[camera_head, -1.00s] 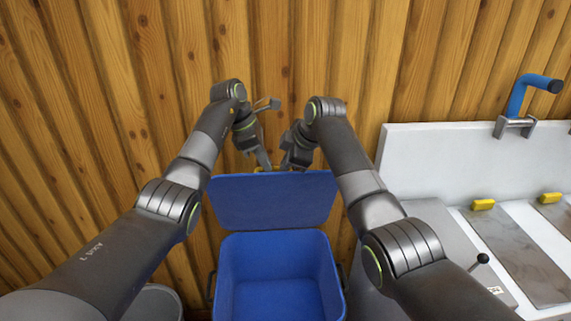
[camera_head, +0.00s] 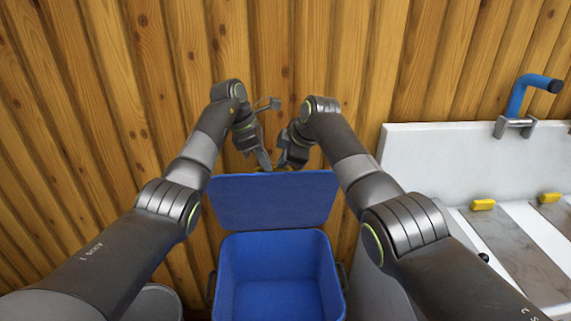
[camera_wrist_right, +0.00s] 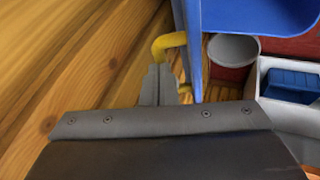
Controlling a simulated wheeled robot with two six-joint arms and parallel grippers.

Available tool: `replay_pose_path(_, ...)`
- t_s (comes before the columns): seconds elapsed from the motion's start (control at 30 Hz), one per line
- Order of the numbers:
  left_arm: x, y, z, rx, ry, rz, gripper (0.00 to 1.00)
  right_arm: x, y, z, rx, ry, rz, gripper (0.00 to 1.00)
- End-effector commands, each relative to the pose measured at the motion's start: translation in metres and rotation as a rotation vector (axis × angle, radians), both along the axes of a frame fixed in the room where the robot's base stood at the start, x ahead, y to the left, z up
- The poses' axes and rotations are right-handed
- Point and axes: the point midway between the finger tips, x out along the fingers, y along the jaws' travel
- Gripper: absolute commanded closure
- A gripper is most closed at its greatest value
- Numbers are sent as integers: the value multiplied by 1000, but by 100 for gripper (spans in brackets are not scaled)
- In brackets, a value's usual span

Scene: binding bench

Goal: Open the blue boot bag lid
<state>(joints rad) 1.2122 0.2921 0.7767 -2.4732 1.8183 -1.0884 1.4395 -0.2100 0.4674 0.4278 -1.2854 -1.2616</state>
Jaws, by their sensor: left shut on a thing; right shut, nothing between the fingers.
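The blue boot bag (camera_head: 280,272) stands open below my arms, and I look into its empty-looking inside. Its blue lid (camera_head: 272,202) stands raised at the back, in front of the plank wall. A yellow handle (camera_wrist_right: 168,42) sticks out from the lid in the right wrist view. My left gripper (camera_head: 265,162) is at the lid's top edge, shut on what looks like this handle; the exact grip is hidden. My right gripper (camera_head: 286,163) is beside it at the same edge. In the right wrist view its fingers (camera_wrist_right: 158,82) are shut and empty, close to the handle.
A plank wall (camera_head: 280,50) rises close behind the lid. A white bench (camera_head: 440,150) with yellow blocks and a blue-handled clamp (camera_head: 520,100) stands at the right. A grey bin (camera_head: 155,302) stands left of the bag.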

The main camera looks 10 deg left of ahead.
Motion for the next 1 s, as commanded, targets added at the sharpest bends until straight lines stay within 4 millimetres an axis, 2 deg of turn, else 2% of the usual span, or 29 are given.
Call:
replay_pose_path(0.6, 0, 0, 1, -1, -2, -1, 100, 7, 0, 2, 0, -1, -5, 100)
replay_pose_path(0.63, 0, 0, 1, -1, -2, -1, 84, 7, 0, 2, 0, -1, -6, 100)
replay_pose_path(0.77, 0, 0, 1, -1, -2, -1, 67, 7, 0, 2, 0, -1, -5, 100)
replay_pose_path(1.0, 0, 0, 0, 0, 0, 0, 66, 7, 0, 2, 0, -1, -5, 100)
